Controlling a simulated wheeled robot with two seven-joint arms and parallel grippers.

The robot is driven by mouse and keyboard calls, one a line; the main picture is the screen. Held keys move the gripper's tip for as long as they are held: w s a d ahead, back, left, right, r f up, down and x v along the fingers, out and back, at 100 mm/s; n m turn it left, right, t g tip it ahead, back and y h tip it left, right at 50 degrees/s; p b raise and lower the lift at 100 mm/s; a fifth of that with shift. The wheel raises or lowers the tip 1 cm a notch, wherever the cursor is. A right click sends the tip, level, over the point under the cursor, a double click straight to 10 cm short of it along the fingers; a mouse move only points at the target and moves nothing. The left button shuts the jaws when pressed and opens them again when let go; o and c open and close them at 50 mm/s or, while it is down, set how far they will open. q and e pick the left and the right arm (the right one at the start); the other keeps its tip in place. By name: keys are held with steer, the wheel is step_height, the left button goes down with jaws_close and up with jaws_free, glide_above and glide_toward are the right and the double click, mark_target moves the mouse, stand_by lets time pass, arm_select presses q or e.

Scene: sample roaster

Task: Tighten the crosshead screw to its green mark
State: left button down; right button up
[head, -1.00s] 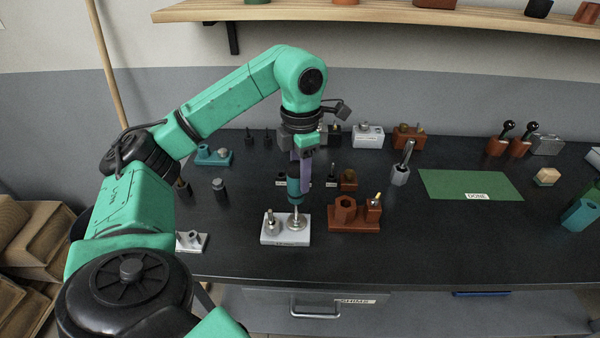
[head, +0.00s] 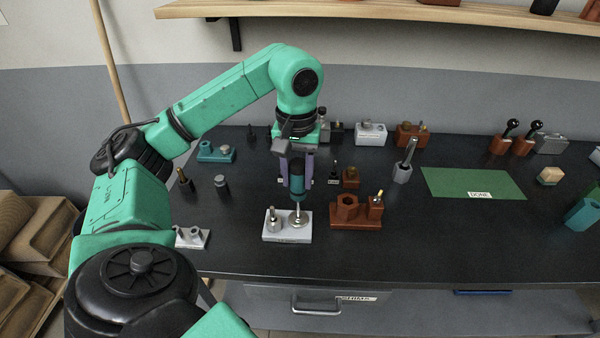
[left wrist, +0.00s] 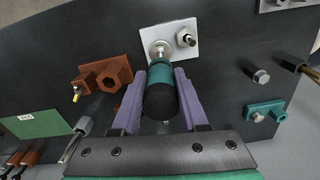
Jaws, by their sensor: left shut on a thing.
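My left gripper (head: 296,182) is shut on a screwdriver (head: 297,190) with a teal and dark handle, held upright and pointing down. Its thin shaft reaches the round metal head of a screw (head: 299,221) on the right side of a pale grey block (head: 270,238). Whether the tip sits in the cross slot cannot be told. In the left wrist view the purple fingers flank the handle (left wrist: 160,98), which partly covers the screw head (left wrist: 160,47). I cannot make out a green mark. My right gripper is not in view.
A second metal post (head: 272,219) stands on the same block, left of the screw. A brown block with a hexagonal hole (head: 350,222) stands close on the right. Several small fixtures stand behind. The green DONE mat (head: 450,182) is bare except for its label.

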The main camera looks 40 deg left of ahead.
arm_select(q)
steer(key=m, duration=0.4)
steer(key=shift+s+a+m, duration=0.1)
steer(key=shift+a+m, duration=0.1)
steer(key=shift+m, duration=0.1)
steer(key=shift+d+n, duration=0.1)
steer(key=shift+n, duration=0.5)
steer(key=shift+r+p, duration=1.05)
steer(key=shift+r, duration=0.1)
